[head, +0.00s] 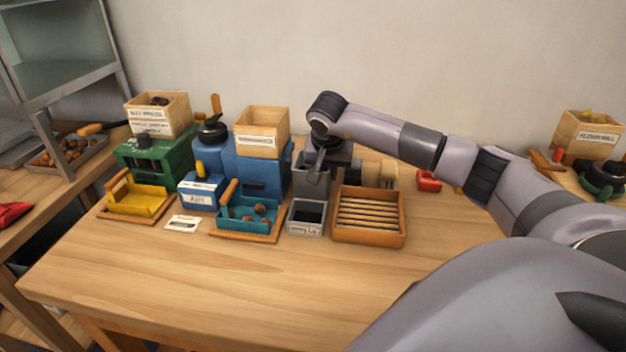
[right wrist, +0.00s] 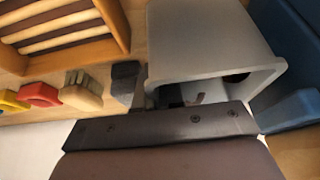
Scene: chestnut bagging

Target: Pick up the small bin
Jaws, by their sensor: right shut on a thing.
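A small plain grey bin (head: 311,182) is upright behind a shorter labelled grey box, beside the blue machine. My right gripper (head: 317,158) reaches down from above onto its top rim and is shut on it. In the right wrist view the grey bin (right wrist: 205,40) fills the upper middle, its open end towards my gripper (right wrist: 185,103). A dark finger shows inside its mouth. I cannot tell whether its bottom touches the table. My left gripper is in neither view.
The labelled grey box (head: 306,218) and a slatted wooden tray (head: 368,240) stand close in front. The blue machine (head: 262,174) is close on the left. A teal scoop tray (head: 248,216) with chestnuts lies nearby. The table's front (head: 220,280) is clear.

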